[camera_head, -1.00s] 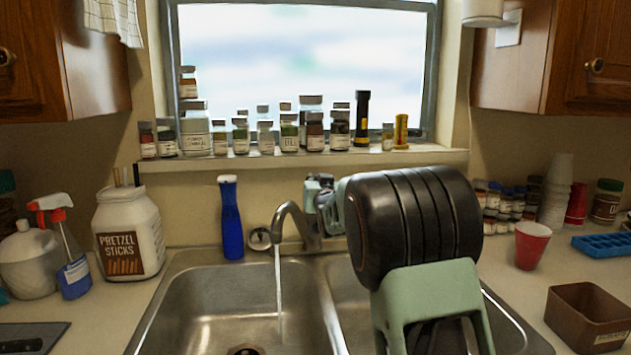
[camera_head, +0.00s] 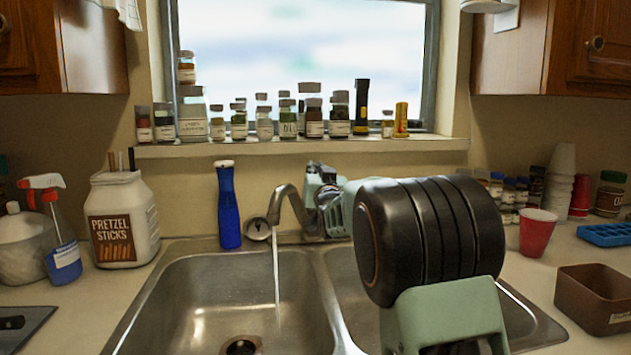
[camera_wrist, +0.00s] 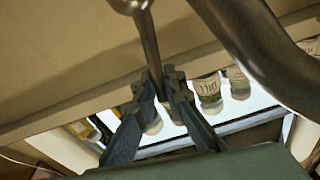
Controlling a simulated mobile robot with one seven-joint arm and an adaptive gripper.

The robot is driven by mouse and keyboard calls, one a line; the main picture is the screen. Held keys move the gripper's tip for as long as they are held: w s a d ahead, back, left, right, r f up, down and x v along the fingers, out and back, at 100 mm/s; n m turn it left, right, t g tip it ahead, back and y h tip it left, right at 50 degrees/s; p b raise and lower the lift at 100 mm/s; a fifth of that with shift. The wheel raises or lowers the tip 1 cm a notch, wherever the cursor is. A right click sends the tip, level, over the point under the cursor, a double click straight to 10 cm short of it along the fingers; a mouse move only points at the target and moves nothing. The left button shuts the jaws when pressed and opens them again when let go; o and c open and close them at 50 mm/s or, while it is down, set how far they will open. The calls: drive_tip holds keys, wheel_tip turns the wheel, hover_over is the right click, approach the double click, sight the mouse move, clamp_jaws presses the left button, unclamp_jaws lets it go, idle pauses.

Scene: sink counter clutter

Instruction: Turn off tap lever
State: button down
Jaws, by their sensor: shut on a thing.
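The metal tap (camera_head: 288,203) stands behind the double sink, and a thin stream of water (camera_head: 276,275) runs from its spout into the left basin. In the wrist view, the tap lever (camera_wrist: 149,42) is a thin metal rod running down between my fingertips, and the curved spout (camera_wrist: 268,50) fills the upper right. My gripper (camera_wrist: 162,88) is shut on the lever near its end. In the head view my gripper (camera_head: 326,195) is just right of the spout, and my arm hides part of the tap base and right basin.
A blue bottle (camera_head: 228,205) stands left of the tap. Several jars (camera_head: 264,123) line the window sill behind. A pretzel jar (camera_head: 123,218) and spray bottle (camera_head: 62,250) stand on the left counter. A red cup (camera_head: 537,233) and brown box (camera_head: 595,298) are on the right.

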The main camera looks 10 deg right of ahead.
drive_tip(key=shift+s+f+t+b, duration=0.25)
drive_tip(key=shift+t+b, duration=0.15)
drive_tip(key=shift+b, duration=0.9)
drive_tip(key=c, duration=2)
unclamp_jaws()
drive_tip(key=shift+v, duration=6.05)
